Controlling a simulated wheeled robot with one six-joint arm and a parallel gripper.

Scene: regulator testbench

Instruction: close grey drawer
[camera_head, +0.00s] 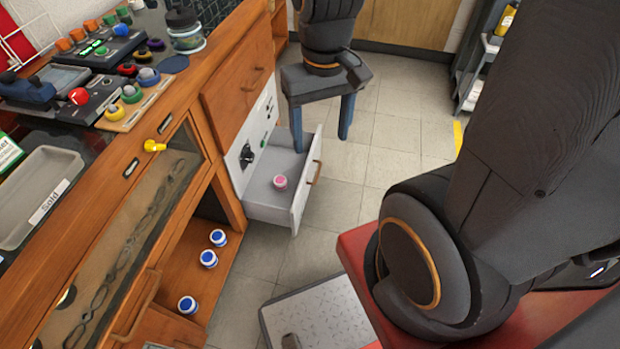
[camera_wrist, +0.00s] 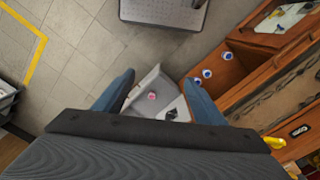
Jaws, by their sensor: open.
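The grey drawer (camera_head: 270,207) is pulled out of the wooden cabinet, with a white front and a brown handle (camera_head: 314,172). A pink-topped knob or jar (camera_head: 280,182) lies inside it. My gripper (camera_head: 321,146) hangs above and just behind the drawer in the head view, with its two blue fingers apart and empty. In the wrist view the drawer (camera_wrist: 143,88) shows between the fingers of my gripper (camera_wrist: 160,82), further down. I cannot tell whether either finger touches the drawer.
The workbench (camera_head: 150,190) runs along the left, with control boxes, a yellow knob (camera_head: 154,146) and a grey tray (camera_head: 38,195). Several blue-and-white jars (camera_head: 208,258) stand on the open lower shelf. A patterned platform (camera_head: 318,318) lies on the floor. Tiled floor right of the drawer is clear.

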